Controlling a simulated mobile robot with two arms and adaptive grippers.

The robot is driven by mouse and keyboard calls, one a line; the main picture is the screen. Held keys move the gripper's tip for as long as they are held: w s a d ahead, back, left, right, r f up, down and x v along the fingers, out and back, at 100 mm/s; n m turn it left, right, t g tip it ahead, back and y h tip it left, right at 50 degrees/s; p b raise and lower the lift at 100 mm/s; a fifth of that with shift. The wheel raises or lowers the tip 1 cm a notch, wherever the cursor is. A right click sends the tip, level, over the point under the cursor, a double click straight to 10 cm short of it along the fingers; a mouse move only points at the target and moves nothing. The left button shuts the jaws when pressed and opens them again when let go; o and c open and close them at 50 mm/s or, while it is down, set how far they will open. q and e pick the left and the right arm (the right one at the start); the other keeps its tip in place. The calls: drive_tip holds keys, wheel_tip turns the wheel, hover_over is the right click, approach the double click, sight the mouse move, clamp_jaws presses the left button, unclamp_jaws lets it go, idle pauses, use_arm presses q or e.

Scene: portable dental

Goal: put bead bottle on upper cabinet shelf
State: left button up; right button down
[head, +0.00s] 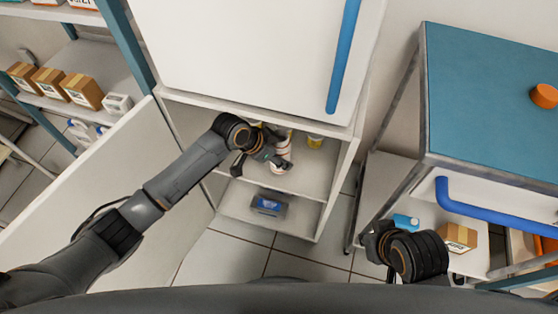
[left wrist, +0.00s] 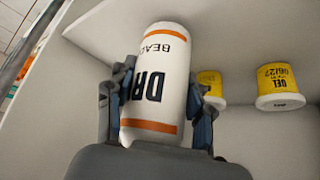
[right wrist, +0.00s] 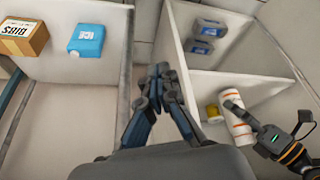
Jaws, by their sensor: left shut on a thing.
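The bead bottle (left wrist: 158,85), white with orange bands and dark lettering, fills the middle of the left wrist view. My left gripper (head: 272,158) is shut around its sides. The bottle also shows in the head view (head: 282,152) and the right wrist view (right wrist: 237,122), inside the open cabinet at its upper shelf (head: 312,178). I cannot tell whether its base touches the shelf. The arm and gripper hide part of it in the head view. My right gripper (right wrist: 160,74) is shut and empty, outside the cabinet, with its fingertips together.
Yellow-labelled jars (left wrist: 280,86) stand on the same shelf near the bottle. A grey box with a blue label (head: 268,205) is on the lower level. The open cabinet door (head: 120,175) is at left. A teal-topped cart (head: 490,100) holds a blue ice pack (right wrist: 87,40) and a carton (right wrist: 24,37).

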use_arm(q)
drive_tip(key=shift+a+f+b, duration=0.15)
drive_tip(key=shift+f+b, duration=0.15)
drive_tip(key=shift+f, duration=0.2)
drive_tip(key=shift+r, duration=0.1)
use_arm(e)
drive_tip(key=w, duration=0.1)
drive_tip(key=w+a+t, duration=0.1)
drive_tip(key=w, duration=0.1)
drive_tip(key=shift+r, duration=0.1)
drive_tip(key=shift+t, duration=0.3)
use_arm(q)
drive_tip(key=o, duration=1.4)
drive_tip(key=shift+f, duration=0.2)
drive_tip(key=shift+o, duration=0.2)
